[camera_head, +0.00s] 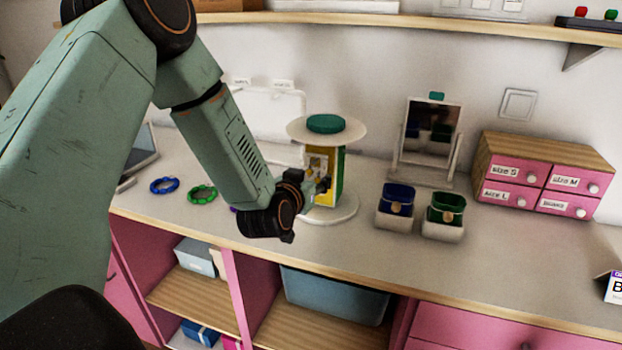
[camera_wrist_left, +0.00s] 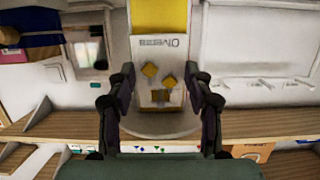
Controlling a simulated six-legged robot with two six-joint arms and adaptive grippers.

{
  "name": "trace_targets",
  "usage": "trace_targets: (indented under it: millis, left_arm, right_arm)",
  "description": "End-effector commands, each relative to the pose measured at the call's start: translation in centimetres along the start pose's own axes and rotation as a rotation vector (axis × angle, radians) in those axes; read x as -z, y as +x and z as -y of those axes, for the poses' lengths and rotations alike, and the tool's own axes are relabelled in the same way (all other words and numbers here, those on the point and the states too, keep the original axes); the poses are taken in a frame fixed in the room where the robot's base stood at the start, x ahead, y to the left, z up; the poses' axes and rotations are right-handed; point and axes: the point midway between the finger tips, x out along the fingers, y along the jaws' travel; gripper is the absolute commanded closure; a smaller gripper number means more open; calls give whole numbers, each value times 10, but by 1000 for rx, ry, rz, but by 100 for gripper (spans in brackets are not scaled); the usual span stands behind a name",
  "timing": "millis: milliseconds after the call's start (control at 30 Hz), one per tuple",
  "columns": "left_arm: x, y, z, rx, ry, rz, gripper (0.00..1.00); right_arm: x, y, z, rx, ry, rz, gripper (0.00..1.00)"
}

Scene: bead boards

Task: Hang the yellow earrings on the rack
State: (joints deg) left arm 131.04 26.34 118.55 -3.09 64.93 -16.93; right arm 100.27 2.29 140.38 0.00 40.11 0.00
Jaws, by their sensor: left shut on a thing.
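The rack is a round stand with a white disc (camera_head: 298,129) and teal cap on top, yellow and green side panels, and a white round base (camera_head: 343,212). Its yellow panel (camera_wrist_left: 160,16) also shows in the left wrist view. My left gripper (camera_head: 322,184) is at the rack's yellow side, shut on a pale card that bears the yellow earrings (camera_wrist_left: 150,70). In the left wrist view the left gripper's fingers (camera_wrist_left: 160,84) flank the card, which is upright in front of the yellow panel. I cannot tell whether the card touches the rack. My right gripper is not in view.
A blue ring (camera_head: 164,186) and a green ring (camera_head: 202,194) lie left of my forearm. Blue (camera_head: 397,199) and green (camera_head: 446,207) items sit in small white holders right of the rack. A mirror (camera_head: 430,130) and a pink drawer box (camera_head: 545,172) stand farther right.

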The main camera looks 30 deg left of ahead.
Motion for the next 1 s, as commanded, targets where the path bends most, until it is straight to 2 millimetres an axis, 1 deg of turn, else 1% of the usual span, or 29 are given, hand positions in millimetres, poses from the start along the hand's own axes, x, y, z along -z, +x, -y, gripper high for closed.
trace_targets:
  millis: [67,100,367,400,633,833,1000]
  left_arm:
    - [0,0,0,0,0,0,63]
    - [0,0,0,0,0,0,46]
    - [0,0,0,0,0,0,24]
    - [0,0,0,0,0,0,22]
    - [0,0,0,0,0,0,21]
    - [0,0,0,0,0,0,4]
    - [0,0,0,0,0,0,3]
  right_arm:
    - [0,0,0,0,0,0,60]
    - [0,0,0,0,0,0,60]
    - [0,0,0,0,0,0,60]
    - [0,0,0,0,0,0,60]
    - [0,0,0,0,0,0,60]
    - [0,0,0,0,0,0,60]
    - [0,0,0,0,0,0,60]
